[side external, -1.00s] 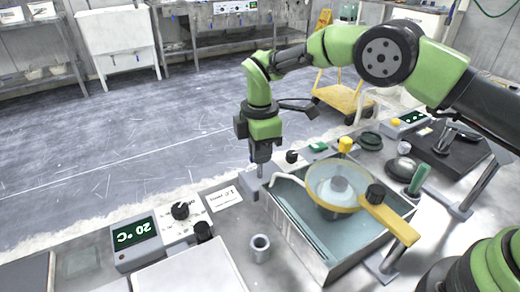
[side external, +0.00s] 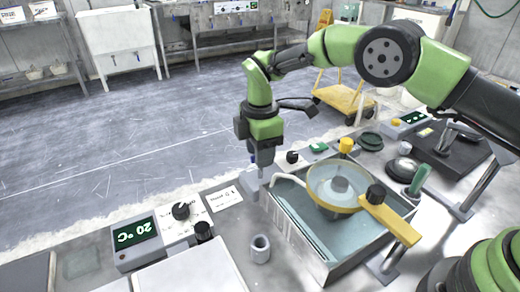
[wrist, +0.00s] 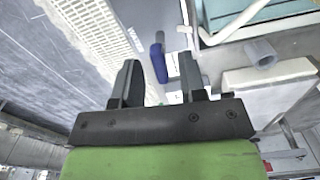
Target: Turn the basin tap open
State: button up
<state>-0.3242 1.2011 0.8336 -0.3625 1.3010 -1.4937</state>
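The basin tap (side external: 252,186) is a grey post at the basin's left corner with a white curved spout (side external: 287,178) reaching over the basin (side external: 308,235). Its blue lever (wrist: 158,62) shows in the wrist view, in the gap between my fingers. In the side view only a small blue part shows, beside the fingers. My gripper (side external: 262,160) points down just above the tap. In the wrist view my gripper (wrist: 158,78) is open, with space on both sides of the lever. Contact with the lever cannot be told.
A yellow-rimmed strainer (side external: 334,208) with a yellow handle lies across the basin, to the right of the tap. A black knob (side external: 292,156) stands close behind the tap. A grey cup (side external: 260,248) stands in front, and a 20 °C display box (side external: 137,240) is at left.

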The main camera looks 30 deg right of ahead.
notch_tip(320, 180, up, 10)
dwell(0.5)
dwell(0.3)
jog(key=s+d+r+m+t+y, duration=0.1)
jog(key=s+d+r+m+t, duration=0.1)
jog(key=s+d+r+m, duration=0.4)
jog(key=s+d+r+m+t+y, duration=0.1)
jog(key=s+r+m, duration=0.2)
jog(key=r, duration=0.6)
jog(key=s+d+f+m+t, duration=0.1)
jog(key=s+d+m+t, duration=0.1)
jog(key=s+m, duration=0.3)
jog(key=s+d+f+m+t, duration=0.1)
jog(key=s+m, duration=0.5)
jog(key=s, duration=0.7)
jog(key=shift+s+d+f+m+t, duration=0.25)
jog(key=shift+d+m+t, duration=0.05)
jog(key=shift+d+t, duration=0.35)
